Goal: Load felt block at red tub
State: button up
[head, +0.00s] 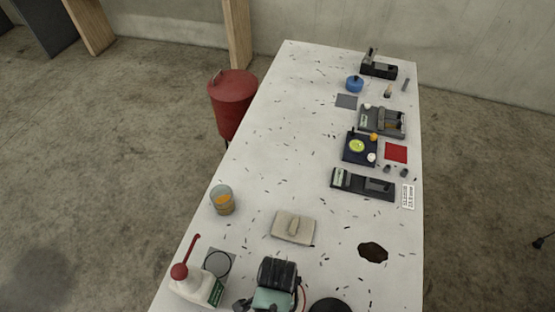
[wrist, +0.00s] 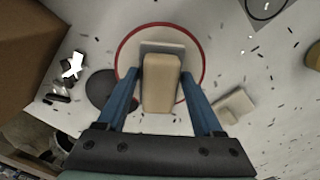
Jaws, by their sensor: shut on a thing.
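In the wrist view, my gripper (wrist: 162,78) has its two blue fingers on either side of a beige block (wrist: 161,92), which I take to be the felt block. A grey slab (wrist: 172,48) shows at its far end. Behind it is a pale round thing with a red rim (wrist: 203,62), perhaps the red tub seen from above. I cannot tell how far the block is above it. In the head view my arm hides the block, and only a thin red curve (head: 303,298) of the rim shows.
Tools crowd the table's far right. A red drum (head: 232,100) stands beyond the left edge.

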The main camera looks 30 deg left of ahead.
jog(key=shift+r+p, duration=2.45)
jog(key=shift+r, duration=0.7)
jog(key=w+d+f+n+b, duration=0.1)
jog(key=b, duration=0.2)
jog(key=w+d+f+n+b, duration=0.1)
jog(key=w+b, duration=0.1)
jog(key=b, duration=0.1)
jog(key=w+d+f+b, duration=0.1)
jog(key=w+b, duration=0.1)
jog(key=b, duration=0.1)
jog(key=shift+w+d+f+n, duration=0.15)
jog(key=shift+d+f+n, duration=0.15)
jog(key=shift+d+n, duration=0.1)
jog(key=w+d+f+n+b, duration=0.1)
jog(key=w+d+n+b, duration=0.3)
jog(key=d+b, duration=0.2)
jog(key=shift+b, duration=1.3)
